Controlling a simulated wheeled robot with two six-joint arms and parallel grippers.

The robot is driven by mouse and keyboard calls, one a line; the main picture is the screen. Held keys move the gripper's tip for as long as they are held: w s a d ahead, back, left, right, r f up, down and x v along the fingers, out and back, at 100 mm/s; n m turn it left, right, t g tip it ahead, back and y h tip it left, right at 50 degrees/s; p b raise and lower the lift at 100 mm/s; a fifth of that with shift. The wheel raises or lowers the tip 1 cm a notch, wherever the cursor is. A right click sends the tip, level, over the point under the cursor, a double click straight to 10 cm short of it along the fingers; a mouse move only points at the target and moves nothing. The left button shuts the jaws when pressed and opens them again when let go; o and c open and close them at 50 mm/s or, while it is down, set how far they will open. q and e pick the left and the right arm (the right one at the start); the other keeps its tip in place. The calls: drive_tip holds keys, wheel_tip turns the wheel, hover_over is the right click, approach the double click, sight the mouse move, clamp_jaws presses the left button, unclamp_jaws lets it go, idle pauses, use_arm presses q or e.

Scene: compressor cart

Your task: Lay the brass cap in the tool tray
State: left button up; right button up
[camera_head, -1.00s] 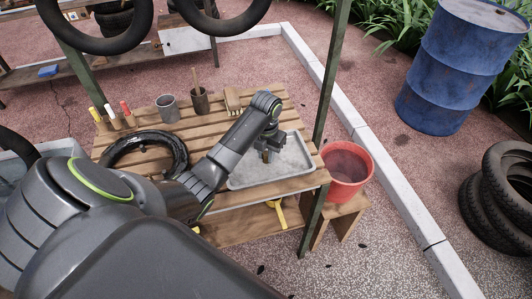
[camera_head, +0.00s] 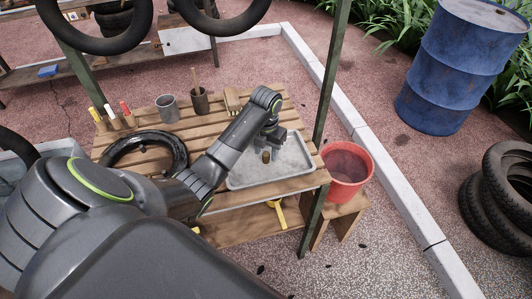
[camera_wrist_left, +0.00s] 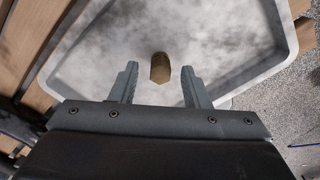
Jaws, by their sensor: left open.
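The brass cap (camera_head: 266,156) is in the grey metal tool tray (camera_head: 240,180), near the middle of its floor. In the left wrist view the cap (camera_wrist_left: 160,68) shows as a small brown-gold piece against the bare tray (camera_wrist_left: 225,40). My left gripper (camera_head: 269,141) is above the tray, just over the cap. In the left wrist view its two fingers are spread apart, with the cap seen between their tips and clear of both. My right gripper is not in view.
The tray lies on a slatted wooden bench (camera_head: 210,125).

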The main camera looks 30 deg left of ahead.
sight(266, 153)
use_arm(q)
wheel_tip(266, 153, up, 4)
drive_tip(key=shift+r, duration=0.2)
wheel_tip(266, 153, up, 6)
drive_tip(key=p, duration=0.5)
drive_tip(key=shift+r+p, duration=0.15)
drive_tip(key=shift+p, duration=0.2)
